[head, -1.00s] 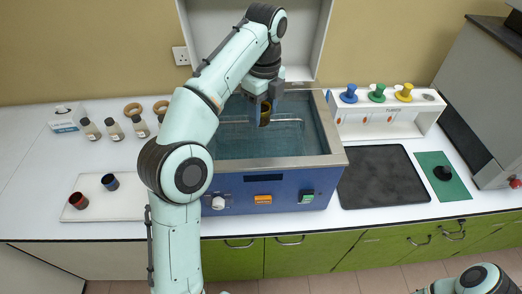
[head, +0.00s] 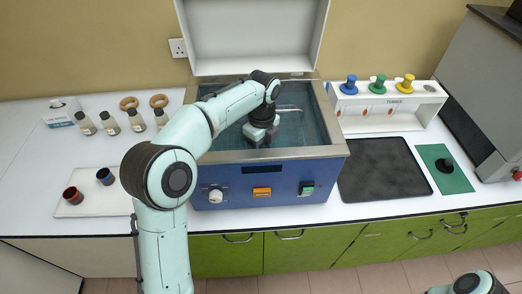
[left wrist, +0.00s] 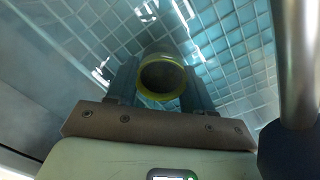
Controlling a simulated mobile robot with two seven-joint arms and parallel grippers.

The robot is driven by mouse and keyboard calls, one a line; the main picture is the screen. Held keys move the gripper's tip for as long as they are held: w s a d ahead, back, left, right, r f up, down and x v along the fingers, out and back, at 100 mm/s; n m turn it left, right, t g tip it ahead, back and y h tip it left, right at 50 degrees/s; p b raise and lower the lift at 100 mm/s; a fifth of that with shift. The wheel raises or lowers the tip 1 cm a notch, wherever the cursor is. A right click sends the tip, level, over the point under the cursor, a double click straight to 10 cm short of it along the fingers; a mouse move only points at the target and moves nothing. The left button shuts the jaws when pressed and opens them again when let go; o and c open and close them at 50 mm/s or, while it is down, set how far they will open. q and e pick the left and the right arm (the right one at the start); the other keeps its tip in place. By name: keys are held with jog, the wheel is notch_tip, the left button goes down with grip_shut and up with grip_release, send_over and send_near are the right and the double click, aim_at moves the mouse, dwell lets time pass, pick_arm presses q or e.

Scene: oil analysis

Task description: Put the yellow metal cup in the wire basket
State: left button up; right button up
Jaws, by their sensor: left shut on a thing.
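The yellow metal cup (left wrist: 162,77) is between the two fingers of my left gripper (left wrist: 160,88) in the left wrist view, with its yellow rim and dark inside facing the camera. The gripper is shut on it. In the head view my left gripper (head: 262,138) points down inside the blue bath, and the cup is hidden behind the hand. My right gripper is out of the picture.
The blue bath (head: 240,170) has a metal rim and its lid (head: 250,40) stands open behind. A red cup (head: 73,195) and a blue cup (head: 105,176) stand on a white tray (head: 95,208) at left. A black mat (head: 385,170) lies at right.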

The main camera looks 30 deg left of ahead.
pick_arm(q)
jog(key=shift+s+f, duration=0.15)
jog(key=shift+f, duration=0.1)
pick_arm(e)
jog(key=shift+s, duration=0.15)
pick_arm(q)
jog(key=shift+w+f, duration=0.15)
jog(key=shift+w, duration=0.05)
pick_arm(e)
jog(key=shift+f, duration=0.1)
pick_arm(q)
jog(key=o, duration=0.9)
jog(key=shift+c, duration=0.2)
jog(key=shift+s, duration=0.15)
notch_tip(320, 180, up, 12)
jog(key=p, duration=0.2)
jog(key=shift+w+p, duration=0.2)
jog(key=shift+p, duration=0.15)
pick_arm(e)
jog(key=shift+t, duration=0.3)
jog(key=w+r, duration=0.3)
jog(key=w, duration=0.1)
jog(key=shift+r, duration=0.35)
